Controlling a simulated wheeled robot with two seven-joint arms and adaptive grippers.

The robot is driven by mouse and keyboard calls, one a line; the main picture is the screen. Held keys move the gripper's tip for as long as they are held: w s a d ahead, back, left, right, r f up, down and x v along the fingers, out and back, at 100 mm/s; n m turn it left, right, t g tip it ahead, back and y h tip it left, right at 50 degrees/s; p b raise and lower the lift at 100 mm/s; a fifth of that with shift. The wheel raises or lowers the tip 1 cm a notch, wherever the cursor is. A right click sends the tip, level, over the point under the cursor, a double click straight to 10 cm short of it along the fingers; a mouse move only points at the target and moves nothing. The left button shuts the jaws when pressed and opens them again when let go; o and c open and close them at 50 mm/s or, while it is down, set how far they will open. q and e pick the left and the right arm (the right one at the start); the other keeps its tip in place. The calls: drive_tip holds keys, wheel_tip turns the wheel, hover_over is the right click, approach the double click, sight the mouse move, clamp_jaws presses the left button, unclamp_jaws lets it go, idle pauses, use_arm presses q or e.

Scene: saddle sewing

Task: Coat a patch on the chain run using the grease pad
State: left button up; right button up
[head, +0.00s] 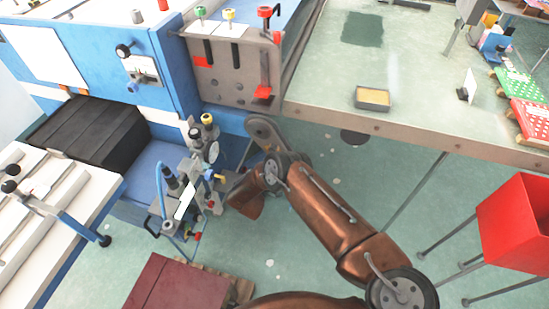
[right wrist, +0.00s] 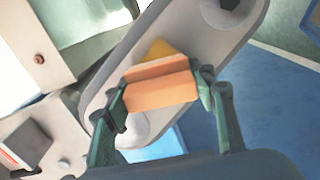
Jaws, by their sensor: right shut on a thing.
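The grease pad (right wrist: 160,82) is an orange block held crosswise between the green fingers of my right gripper (right wrist: 162,86) in the right wrist view. A grey, round-ended housing, apparently the chain run (right wrist: 215,35), lies right behind the pad. A yellow area (right wrist: 156,48) shows at the pad's far edge; I cannot tell whether it is grease on the housing or part of the pad. Contact is not clear. In the head view the grey housing (head: 262,127) sits beside the blue machine, and my right arm reaches up to it. The fingers and pad are hidden there. My left gripper is out of view.
A shallow tray with yellowish contents (head: 373,98) stands near the front edge of the green-topped table (head: 430,105). A red bin (head: 515,222) stands at the right. Gauges and valves (head: 190,185) crowd the space left of my right arm. Open floor lies under the table.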

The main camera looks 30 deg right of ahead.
use_arm(q)
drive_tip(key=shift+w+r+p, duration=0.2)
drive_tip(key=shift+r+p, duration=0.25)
drive_tip(key=shift+p, duration=0.05)
use_arm(e)
drive_tip(key=r, duration=0.1)
drive_tip(key=w+r, duration=0.1)
drive_tip(key=a+r, duration=0.1)
drive_tip(key=shift+w+a+r, duration=0.1)
drive_tip(key=shift+w, duration=0.2)
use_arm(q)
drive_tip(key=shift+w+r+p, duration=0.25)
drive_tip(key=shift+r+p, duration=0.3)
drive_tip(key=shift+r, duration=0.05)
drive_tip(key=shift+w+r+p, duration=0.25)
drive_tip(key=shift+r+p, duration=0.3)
use_arm(e)
drive_tip(key=v, duration=0.6)
drive_tip(key=shift+s, duration=0.1)
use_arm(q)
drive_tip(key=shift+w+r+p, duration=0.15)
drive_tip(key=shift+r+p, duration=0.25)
use_arm(e)
drive_tip(key=shift+v, duration=1.45)
drive_tip(key=shift+a, duration=0.1)
